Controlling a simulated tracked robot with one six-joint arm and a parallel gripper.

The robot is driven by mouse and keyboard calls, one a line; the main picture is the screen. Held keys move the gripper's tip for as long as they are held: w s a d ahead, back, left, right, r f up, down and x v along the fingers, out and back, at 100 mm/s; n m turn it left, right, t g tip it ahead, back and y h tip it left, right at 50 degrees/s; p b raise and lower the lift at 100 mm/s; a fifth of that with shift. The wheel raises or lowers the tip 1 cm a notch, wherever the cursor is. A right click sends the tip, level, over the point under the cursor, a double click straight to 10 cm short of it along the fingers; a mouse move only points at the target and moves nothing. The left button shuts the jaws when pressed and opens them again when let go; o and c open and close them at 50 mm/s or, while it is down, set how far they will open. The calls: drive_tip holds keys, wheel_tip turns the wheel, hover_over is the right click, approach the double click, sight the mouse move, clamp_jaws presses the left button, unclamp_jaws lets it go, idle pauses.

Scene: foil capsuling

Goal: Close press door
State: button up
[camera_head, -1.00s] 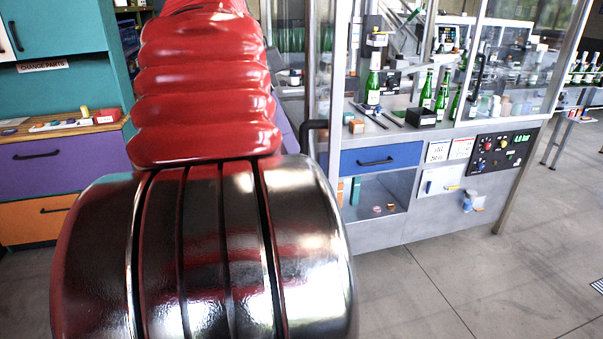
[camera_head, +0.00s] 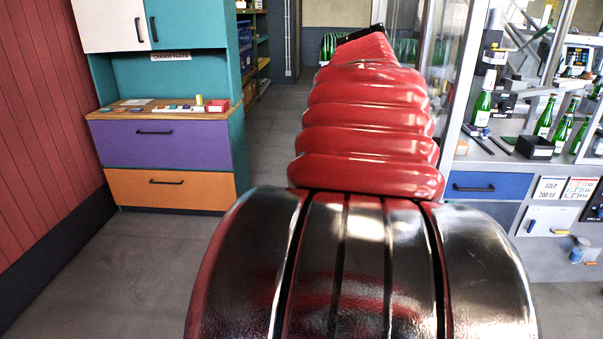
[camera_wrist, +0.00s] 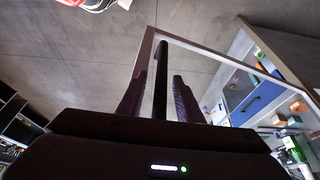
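The press door (camera_head: 447,90) is a glass pane in a metal frame, standing just right of my red arm in the head view. Its frame (camera_wrist: 215,52) also shows in the wrist view, as a pale bar running from top middle to the right. A dark upright bar, apparently the door handle (camera_wrist: 160,58), stands between the two fingers of my gripper (camera_wrist: 165,76). The fingers are apart, with a narrow gap seen on each side of the bar; I cannot tell if either touches it. In the head view my arm hides the handle and most of the gripper.
The press cabinet with a blue drawer (camera_head: 487,186) and green bottles (camera_head: 545,116) stands at right. A teal cupboard with a purple drawer (camera_head: 160,146) and an orange drawer (camera_head: 170,187) stands at left. The floor (camera_head: 110,265) is clear at front left.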

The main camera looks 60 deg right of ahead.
drive_tip(key=shift+c, duration=0.4)
clamp_jaws()
